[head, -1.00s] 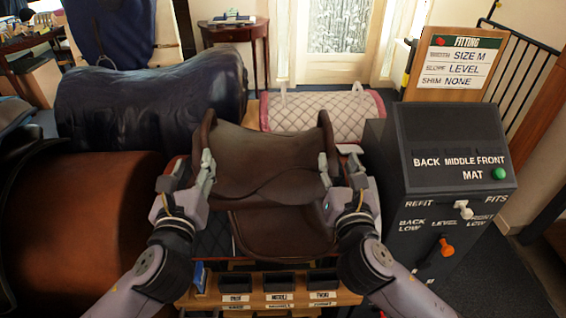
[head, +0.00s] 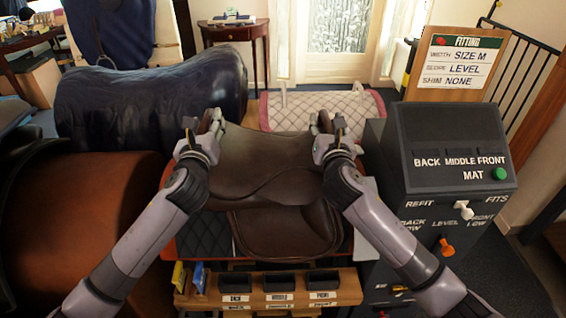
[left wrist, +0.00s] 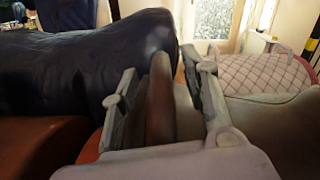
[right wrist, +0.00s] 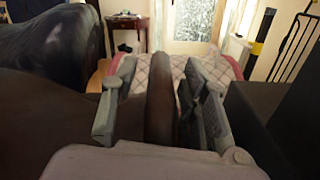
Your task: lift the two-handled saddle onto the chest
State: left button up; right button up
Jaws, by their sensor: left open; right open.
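The brown leather saddle (head: 262,165) lies in the middle of the head view, over a dark quilted pad (head: 205,235). My left gripper (head: 213,124) is at its far left corner. In the left wrist view an upright brown handle (left wrist: 160,105) stands between the open fingers. My right gripper (head: 323,124) is at the far right corner. In the right wrist view the other brown handle (right wrist: 160,105) stands between the open fingers. Neither gripper is closed on its handle. In the head view the grippers largely hide the handles. I cannot tell which thing is the chest.
A dark labelled cabinet (head: 445,150) with levers stands close on the right. A large brown form (head: 85,230) is at left, a dark blue covered one (head: 150,105) behind. A pink-edged quilted roll (head: 320,108) is beyond the saddle. A wooden tray rack (head: 268,300) is in front.

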dwell(0.3)
pick_arm(q)
grip_shut()
pick_arm(e)
grip_shut()
dwell(0.6)
pick_arm(q)
jog(key=shift+w+r, duration=0.1)
jog(key=shift+r, duration=0.1)
pick_arm(e)
jog(key=shift+w+r, duration=0.1)
jog(key=shift+r, duration=0.15)
